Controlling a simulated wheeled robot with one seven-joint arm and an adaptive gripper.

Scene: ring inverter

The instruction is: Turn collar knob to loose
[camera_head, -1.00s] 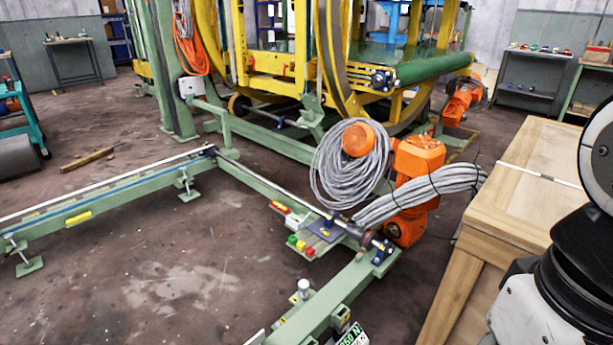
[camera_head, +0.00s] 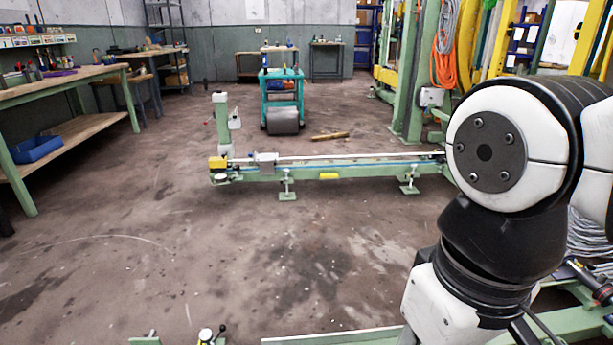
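I cannot make out for certain which part is the collar knob. A grey block (camera_head: 265,160) sits around or on the rod of the green rail (camera_head: 350,170), near its left end. A yellow block (camera_head: 217,162) is left of it. My arm's white and black links fill the right side and hide part of the frame. My gripper is not in view.
A long workbench (camera_head: 62,93) with a blue bin (camera_head: 38,149) on its lower shelf stands left. A teal cart (camera_head: 281,85) with a grey roller (camera_head: 283,122) stands beyond the rail. A wooden bar (camera_head: 330,136) lies on the floor. The middle floor is clear.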

